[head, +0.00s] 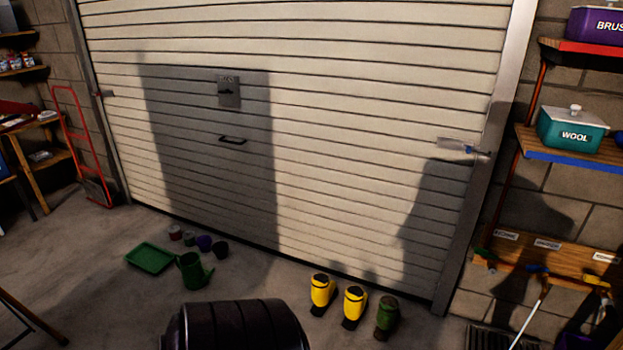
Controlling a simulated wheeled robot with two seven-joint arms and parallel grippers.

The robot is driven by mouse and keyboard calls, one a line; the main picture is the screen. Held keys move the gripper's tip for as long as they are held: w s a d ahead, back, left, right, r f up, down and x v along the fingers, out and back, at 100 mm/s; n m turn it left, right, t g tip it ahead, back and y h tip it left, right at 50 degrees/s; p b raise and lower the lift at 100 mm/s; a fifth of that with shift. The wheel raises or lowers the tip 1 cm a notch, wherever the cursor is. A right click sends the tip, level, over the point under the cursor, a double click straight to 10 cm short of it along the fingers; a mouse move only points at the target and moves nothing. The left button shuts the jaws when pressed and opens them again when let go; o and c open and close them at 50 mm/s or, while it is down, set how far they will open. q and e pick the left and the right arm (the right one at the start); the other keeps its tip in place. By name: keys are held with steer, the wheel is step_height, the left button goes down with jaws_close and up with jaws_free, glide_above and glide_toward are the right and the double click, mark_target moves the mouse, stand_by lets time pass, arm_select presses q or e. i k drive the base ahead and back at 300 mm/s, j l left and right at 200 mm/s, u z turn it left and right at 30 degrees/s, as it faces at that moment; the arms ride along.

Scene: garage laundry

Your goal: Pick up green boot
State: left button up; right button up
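A green boot (387,316) stands upright on the concrete floor near the foot of the garage door, at the lower right of the middle. It is the rightmost of a short row, beside two yellow boots with black trim, one nearer (354,306) and one farther left (322,293). Neither of my grippers shows in the head view.
A large dark rounded object (236,325) fills the bottom middle. A green watering can (193,270), a green tray (150,258) and small pots (205,243) sit left of it. A red hand truck (83,145) leans at left. Shelves with a teal WOOL box (572,132) stand at right.

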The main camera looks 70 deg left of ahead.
mark_target(388, 313)
steer(key=u, duration=1.6)
steer(key=i+l+z, duration=0.3)
steer(key=i+l, duration=0.2)
steer(key=i+l+z, duration=0.3)
steer(key=i, duration=0.2)
